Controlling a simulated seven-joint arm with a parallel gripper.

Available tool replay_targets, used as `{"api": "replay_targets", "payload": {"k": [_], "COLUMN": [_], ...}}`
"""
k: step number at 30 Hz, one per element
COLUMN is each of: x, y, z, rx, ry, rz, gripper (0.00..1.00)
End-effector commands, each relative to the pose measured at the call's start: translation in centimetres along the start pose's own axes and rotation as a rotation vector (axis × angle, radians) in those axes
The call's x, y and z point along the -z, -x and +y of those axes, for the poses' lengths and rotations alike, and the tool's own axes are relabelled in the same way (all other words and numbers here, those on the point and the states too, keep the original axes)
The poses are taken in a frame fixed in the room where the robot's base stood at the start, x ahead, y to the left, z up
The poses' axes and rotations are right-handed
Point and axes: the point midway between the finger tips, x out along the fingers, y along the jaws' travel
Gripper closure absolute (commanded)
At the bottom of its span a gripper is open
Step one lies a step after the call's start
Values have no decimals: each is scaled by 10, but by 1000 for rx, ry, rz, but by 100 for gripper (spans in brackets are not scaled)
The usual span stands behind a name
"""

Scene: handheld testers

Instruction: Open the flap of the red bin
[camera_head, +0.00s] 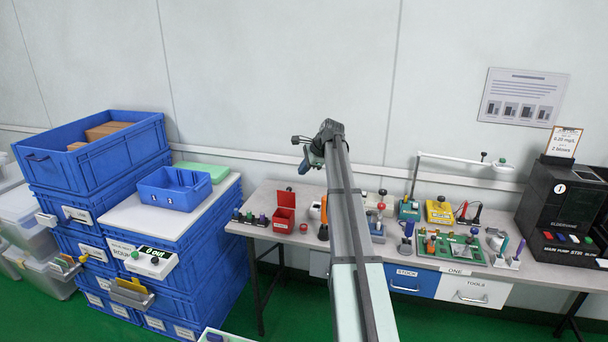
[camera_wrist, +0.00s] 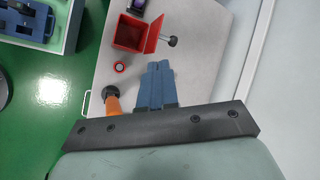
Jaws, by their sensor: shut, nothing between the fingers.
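The red bin (camera_head: 284,219) stands on the grey bench, left of my arm in the head view. Its flap (camera_head: 286,198) stands up at the back, and the bin's opening shows. In the wrist view the bin (camera_wrist: 129,34) is at the top, with its dark inside visible. The flap (camera_wrist: 154,34) is swung up on its right side, with a dark knob (camera_wrist: 172,42) sticking out from it. My gripper (camera_wrist: 157,64) is shut and empty, its blue fingers just below the bin in that picture, apparently apart from it. In the head view my gripper (camera_head: 311,160) is above the bench.
Blue crates (camera_head: 95,155) are stacked at the left. A green board (camera_head: 450,249), several testers and a black machine (camera_head: 560,205) fill the bench's right. The wall is behind.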

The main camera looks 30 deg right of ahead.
Motion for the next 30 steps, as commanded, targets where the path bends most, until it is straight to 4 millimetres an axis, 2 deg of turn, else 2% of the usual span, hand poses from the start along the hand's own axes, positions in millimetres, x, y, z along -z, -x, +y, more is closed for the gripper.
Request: {"api": "replay_targets", "payload": {"k": [21,30], "x": [-19,-23], "y": [48,58], "z": [-27,-32], "rx": [1,0], "ry": [0,0], "rz": [0,0], "gripper": [100,100]}}
